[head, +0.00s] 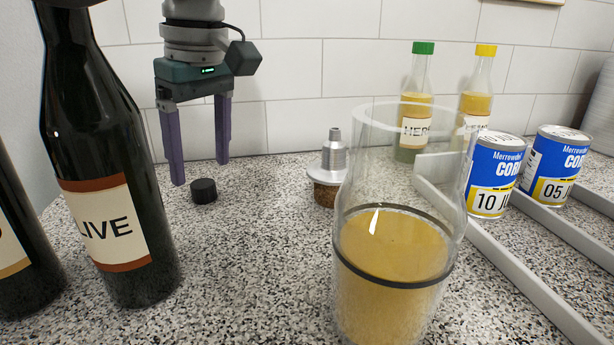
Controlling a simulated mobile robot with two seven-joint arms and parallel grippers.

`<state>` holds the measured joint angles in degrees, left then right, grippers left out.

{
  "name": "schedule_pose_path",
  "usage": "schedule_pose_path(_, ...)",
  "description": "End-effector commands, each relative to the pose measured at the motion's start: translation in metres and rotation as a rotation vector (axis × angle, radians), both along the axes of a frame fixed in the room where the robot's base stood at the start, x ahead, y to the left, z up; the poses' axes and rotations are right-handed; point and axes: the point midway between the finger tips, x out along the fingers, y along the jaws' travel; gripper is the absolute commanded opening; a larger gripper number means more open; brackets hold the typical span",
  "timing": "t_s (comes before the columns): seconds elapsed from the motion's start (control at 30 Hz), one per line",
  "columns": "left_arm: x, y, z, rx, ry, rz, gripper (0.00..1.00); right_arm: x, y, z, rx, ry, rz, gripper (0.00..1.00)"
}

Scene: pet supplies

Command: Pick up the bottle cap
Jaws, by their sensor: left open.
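The bottle cap (204,191) is a small black cylinder. It stands on the speckled counter, right of the dark olive bottle. My left gripper (201,172) points down with its two purple fingers apart and empty. Its fingertips are above and behind the cap, and the cap looks untouched. How far the fingers are from the cap in depth is hard to tell. My right gripper is not in view.
A metal spout with cork (331,168) and a glass jar of yellow liquid (390,265) stand to the right. Cans (494,175) sit between white rails (520,265). A tiled wall (295,68) closes the back.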

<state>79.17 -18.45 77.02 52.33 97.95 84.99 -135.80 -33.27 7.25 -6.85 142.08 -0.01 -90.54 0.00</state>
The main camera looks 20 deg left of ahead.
Motion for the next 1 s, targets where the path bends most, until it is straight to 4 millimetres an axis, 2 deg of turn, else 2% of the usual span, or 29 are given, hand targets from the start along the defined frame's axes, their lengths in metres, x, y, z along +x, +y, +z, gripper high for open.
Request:
schedule_pose_path(0.1, 0.0, 0.004, -0.021, -0.001, 0.002, 0.0, 0.77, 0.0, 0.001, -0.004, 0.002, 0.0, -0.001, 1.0)
schedule_pose_path(0.2, 0.001, 0.005, -0.029, 0.0, 0.002, 0.0, 0.77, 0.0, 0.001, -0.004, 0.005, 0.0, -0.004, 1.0)
schedule_pose_path(0.47, 0.001, 0.005, -0.031, 0.0, 0.0, 0.001, 0.76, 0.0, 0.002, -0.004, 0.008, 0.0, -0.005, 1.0)
schedule_pose_path(1.0, 0.001, 0.005, -0.03, 0.0, 0.0, 0.0, 0.15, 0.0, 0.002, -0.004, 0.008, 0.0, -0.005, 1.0)
